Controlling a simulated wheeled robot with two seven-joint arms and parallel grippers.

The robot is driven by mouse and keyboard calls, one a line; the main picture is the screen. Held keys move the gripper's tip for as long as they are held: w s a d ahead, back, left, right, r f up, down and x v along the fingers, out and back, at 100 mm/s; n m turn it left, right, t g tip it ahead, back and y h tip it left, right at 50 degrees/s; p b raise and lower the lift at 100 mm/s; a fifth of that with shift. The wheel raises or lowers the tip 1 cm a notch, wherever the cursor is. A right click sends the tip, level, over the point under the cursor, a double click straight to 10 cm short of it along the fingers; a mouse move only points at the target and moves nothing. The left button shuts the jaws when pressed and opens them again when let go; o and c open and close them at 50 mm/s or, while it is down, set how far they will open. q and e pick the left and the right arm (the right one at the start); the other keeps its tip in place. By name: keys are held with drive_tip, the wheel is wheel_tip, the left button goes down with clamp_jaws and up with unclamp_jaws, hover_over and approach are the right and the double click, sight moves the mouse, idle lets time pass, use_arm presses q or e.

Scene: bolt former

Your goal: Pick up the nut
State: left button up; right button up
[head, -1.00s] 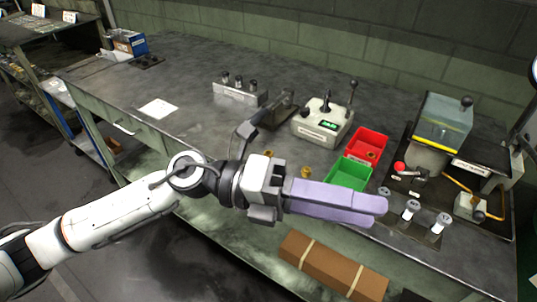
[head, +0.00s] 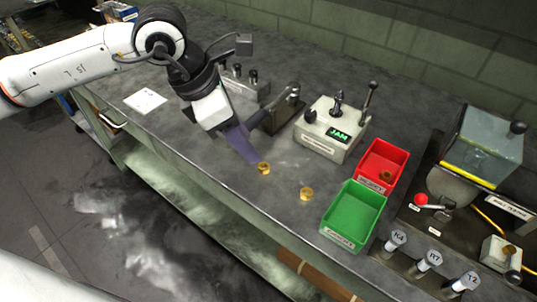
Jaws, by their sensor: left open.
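Two brass-coloured nuts lie on the grey bench top. One nut (head: 264,168) is at the fingertips of my left gripper, and the other nut (head: 306,193) lies to its right, nearer the green bin. My left gripper (head: 251,158) is open and points down at the bench, with its purple fingers beside the first nut. I cannot tell whether the fingers touch it or straddle it. A darker nut-like piece (head: 386,176) lies in the red bin (head: 396,156). My right gripper is not in view.
The green bin (head: 352,213) looks empty and stands in front of the red one. A control box (head: 330,130) with a lever and a display reading JAM stands behind the nuts. A dark lever fixture (head: 283,107) is close to my gripper. A white sheet (head: 145,101) lies at left.

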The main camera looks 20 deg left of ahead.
sight(260, 167)
use_arm(q)
drive_tip(key=x, duration=0.2)
drive_tip(key=shift+s+d+f, duration=0.15)
drive_tip(key=shift+d+f, duration=0.05)
drive_tip(key=shift+f, duration=0.2)
drive_tip(key=shift+w+p+x, duration=0.15)
drive_tip(key=shift+p+x, duration=0.2)
drive_tip(key=shift+x, duration=1)
drive_tip(key=shift+w+p+x, duration=0.15)
drive_tip(key=shift+p+x, duration=0.2)
drive_tip(key=shift+x, duration=1)
drive_tip(key=shift+a+r, duration=0.1)
drive_tip(key=shift+a, duration=0.1)
clamp_jaws()
